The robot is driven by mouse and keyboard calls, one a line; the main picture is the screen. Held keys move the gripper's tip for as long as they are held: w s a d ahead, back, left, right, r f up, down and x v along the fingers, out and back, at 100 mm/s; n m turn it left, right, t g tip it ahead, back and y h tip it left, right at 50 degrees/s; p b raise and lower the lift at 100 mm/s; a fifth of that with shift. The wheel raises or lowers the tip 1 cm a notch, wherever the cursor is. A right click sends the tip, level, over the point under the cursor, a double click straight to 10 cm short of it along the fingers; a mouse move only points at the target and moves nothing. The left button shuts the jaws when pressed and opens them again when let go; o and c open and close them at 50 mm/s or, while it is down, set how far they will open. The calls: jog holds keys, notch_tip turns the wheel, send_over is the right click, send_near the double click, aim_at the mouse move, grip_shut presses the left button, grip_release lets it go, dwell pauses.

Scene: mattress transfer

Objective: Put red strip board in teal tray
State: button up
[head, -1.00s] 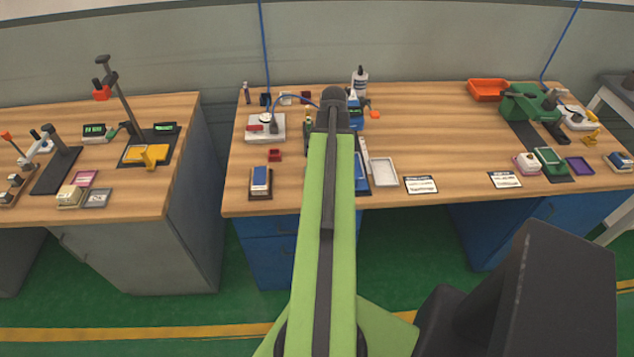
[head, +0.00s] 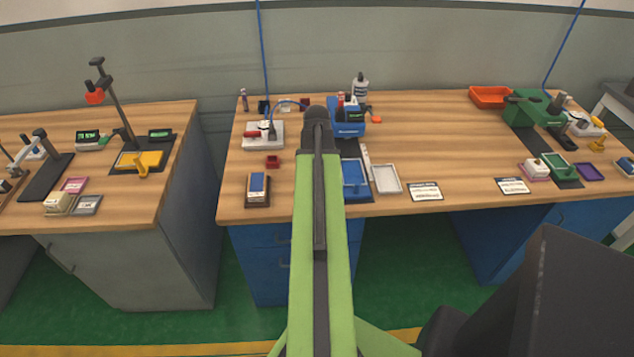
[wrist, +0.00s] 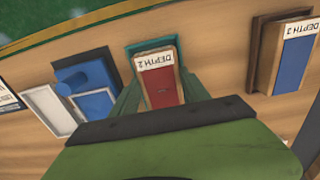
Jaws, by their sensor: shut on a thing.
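In the wrist view, the red strip board (wrist: 162,92) has a pale label reading DEPTH 2 at its far end. My gripper (wrist: 160,88) is shut on it, with a green finger at each side. The teal tray (wrist: 135,49) shows behind the board, its rim visible around the board's far end. The board overlaps the tray in this view; I cannot tell whether it touches it. In the head view, my arm hides the gripper, board and teal tray.
A blue strip board (wrist: 296,60) in a brown holder lies to the right in the wrist view. A blue tray (wrist: 92,102) and a white tray (wrist: 50,108) lie to the left. Two white cards, including one card (head: 425,191), lie near the bench's front edge.

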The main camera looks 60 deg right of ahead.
jog(key=o, duration=1.5)
jog(key=shift+f, duration=0.1)
jog(key=shift+c, duration=0.2)
notch_tip(320, 180, up, 12)
jog(key=p, duration=1.2)
jog(key=shift+r, duration=0.2)
jog(key=w+a+n, duration=0.5)
jog(key=w+a, duration=1.2)
jog(key=a, duration=0.5)
jog(key=w+a+n, duration=0.2)
jog(key=a+n, duration=0.1)
jog(key=a, duration=1.1)
jog(key=w+a+n, duration=0.2)
jog(key=a+n, duration=0.1)
jog(key=a, duration=1)
jog(key=shift+w+a, duration=0.35)
jog(key=shift+w, duration=0.05)
